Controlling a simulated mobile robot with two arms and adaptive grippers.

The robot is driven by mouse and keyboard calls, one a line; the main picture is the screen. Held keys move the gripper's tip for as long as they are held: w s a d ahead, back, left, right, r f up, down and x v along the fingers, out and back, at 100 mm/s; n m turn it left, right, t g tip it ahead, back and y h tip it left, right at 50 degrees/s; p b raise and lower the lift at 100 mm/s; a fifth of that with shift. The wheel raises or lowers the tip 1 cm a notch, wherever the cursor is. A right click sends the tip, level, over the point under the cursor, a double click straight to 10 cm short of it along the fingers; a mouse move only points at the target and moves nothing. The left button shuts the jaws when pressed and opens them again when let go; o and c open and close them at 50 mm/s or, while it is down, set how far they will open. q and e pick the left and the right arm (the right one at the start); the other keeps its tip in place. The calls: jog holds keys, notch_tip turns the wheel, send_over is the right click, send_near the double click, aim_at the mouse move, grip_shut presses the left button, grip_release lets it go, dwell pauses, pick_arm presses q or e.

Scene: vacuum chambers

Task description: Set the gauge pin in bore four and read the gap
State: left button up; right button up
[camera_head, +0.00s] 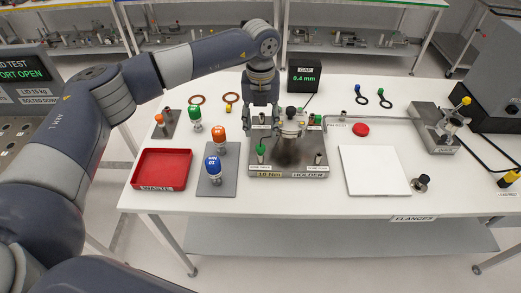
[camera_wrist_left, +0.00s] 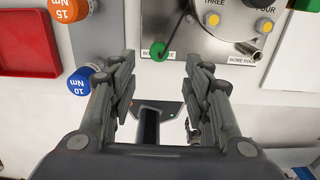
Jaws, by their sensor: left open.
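The holder (camera_head: 288,170) is a metal block on the white table with a round flange assembly on top. A green-ended pin (camera_head: 261,150) stands at its front left; its green end (camera_wrist_left: 158,50) shows in the left wrist view. The gap display (camera_head: 304,78) reads 0.4 mm. My left gripper (camera_head: 262,122) is above the holder's left part, open and empty, its fingers (camera_wrist_left: 160,62) apart either side of the green end.
A red tray (camera_head: 162,170) is at the far left. A white plate (camera_head: 374,170) lies right of the holder, with a clamp fixture (camera_head: 436,130) beyond it.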

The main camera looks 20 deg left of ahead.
aim_at(261, 146)
pick_arm(q)
jog(key=shift+a, duration=0.1)
dwell(0.3)
notch_tip(261, 146, down, 8)
jog(key=b, duration=0.4)
jog(key=shift+r+b, duration=0.15)
jog(key=shift+b, duration=0.2)
jog(key=shift+f+b, duration=0.45)
jog(key=shift+f, duration=0.2)
dwell(0.5)
grip_shut()
